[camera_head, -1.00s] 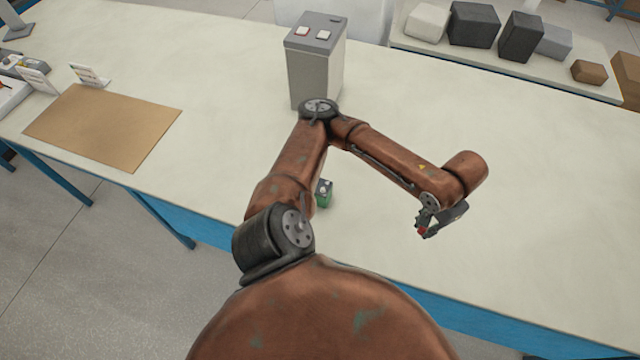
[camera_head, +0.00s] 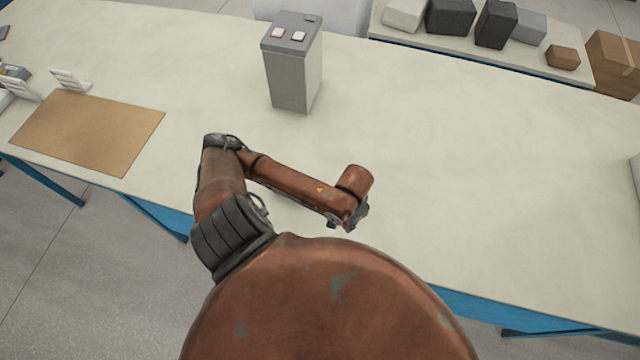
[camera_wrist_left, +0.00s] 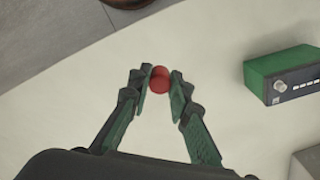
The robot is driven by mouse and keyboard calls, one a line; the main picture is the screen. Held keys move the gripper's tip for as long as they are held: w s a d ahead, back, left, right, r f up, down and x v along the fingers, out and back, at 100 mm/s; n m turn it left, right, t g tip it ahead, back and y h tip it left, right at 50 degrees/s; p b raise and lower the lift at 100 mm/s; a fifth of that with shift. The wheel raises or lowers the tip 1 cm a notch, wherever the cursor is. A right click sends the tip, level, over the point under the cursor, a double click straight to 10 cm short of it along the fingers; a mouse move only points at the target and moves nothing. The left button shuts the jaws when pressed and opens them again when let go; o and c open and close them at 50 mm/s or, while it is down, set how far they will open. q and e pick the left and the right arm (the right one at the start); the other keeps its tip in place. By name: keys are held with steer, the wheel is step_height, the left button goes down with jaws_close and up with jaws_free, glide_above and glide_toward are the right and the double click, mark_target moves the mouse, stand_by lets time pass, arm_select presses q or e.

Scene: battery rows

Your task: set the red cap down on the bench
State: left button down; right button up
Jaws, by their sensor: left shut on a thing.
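The red cap (camera_wrist_left: 159,79) shows between the fingertips of my left gripper in the left wrist view, and the gripper is shut on it. In the head view my left gripper (camera_head: 350,219) is over the front part of the bench (camera_head: 480,190), partly behind my own arm and body. The cap is hidden there. I cannot tell whether the cap touches the bench. My right gripper is not in view.
A green box with a knob (camera_wrist_left: 284,76) stands right of the gripper in the wrist view. A tall grey unit with two buttons (camera_head: 291,75) stands behind my arm. A brown mat (camera_head: 88,132) lies at left. The bench's right side is largely clear.

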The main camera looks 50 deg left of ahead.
arm_select(q)
steer(key=shift+s, duration=0.15)
steer(key=shift+w+f, duration=0.2)
steer(key=w+a+f, duration=0.1)
steer(key=w+f, duration=0.2)
steer(key=w, duration=0.1)
steer(key=w+a+f+b, duration=0.1)
steer(key=w+f, duration=0.2)
steer(key=w, duration=0.1)
steer(key=w+a+f+b, duration=0.1)
steer(key=w+f, duration=0.1)
steer(key=w, duration=0.2)
steer(key=shift+w+f, duration=0.25)
steer(key=shift+f, duration=0.15)
steer(key=shift+w+a+f, duration=0.1)
steer(key=shift+w+f, duration=0.15)
steer(key=shift+f, duration=0.1)
steer(key=shift+w+f, duration=0.1)
steer(key=shift+f, duration=1.55)
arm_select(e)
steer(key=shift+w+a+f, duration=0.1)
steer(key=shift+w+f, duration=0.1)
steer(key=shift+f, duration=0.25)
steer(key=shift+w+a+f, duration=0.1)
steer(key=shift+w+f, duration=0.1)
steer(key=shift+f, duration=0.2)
